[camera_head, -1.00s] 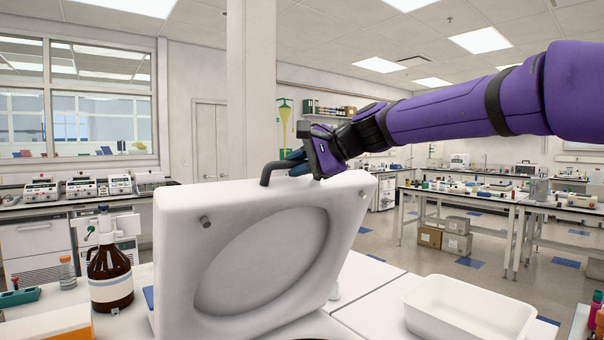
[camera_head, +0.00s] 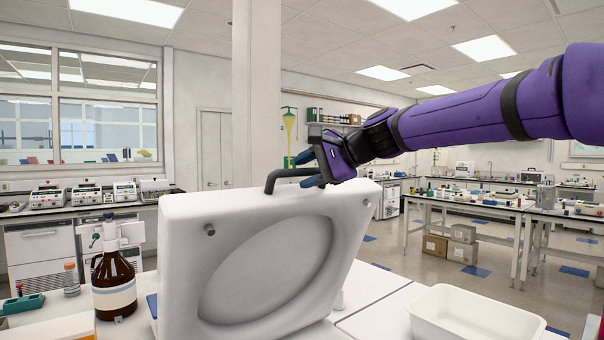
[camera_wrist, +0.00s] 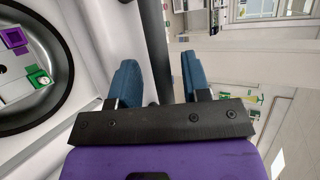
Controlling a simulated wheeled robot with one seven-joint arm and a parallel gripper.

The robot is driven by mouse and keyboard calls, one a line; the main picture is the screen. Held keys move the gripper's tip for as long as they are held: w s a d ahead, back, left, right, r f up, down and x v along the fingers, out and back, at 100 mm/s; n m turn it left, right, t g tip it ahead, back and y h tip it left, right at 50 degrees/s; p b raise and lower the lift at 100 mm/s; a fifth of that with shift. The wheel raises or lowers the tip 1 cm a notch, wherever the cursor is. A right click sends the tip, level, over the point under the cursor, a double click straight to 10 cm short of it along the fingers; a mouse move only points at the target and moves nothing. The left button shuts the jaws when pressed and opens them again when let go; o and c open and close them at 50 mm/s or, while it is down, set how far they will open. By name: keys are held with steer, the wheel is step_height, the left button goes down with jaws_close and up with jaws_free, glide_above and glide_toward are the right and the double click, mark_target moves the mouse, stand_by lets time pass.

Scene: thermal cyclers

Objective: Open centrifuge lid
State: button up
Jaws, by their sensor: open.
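The white centrifuge lid (camera_head: 190,260) stands raised and tilted back in the head view, its round recessed underside facing me. Its dark handle (camera_head: 269,182) sticks up from the top edge. My gripper (camera_head: 302,171) is at the handle, with its blue fingers spread. In the wrist view the open blue fingers (camera_wrist: 161,82) lie on either side of the dark handle bar (camera_wrist: 156,35), with visible gaps. The open centrifuge bowl (camera_wrist: 62,75) shows at the left there, with a purple and a green-and-white piece inside. The centrifuge body is mostly hidden in the head view.
A brown bottle (camera_head: 114,270) stands left of the lid. A white tray (camera_head: 470,318) lies to the right on the white bench. Side benches with equipment stand farther back.

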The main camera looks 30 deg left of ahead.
steer(key=v, duration=0.9)
steer(key=shift+r, duration=0.2)
steer(key=shift+d, duration=0.2)
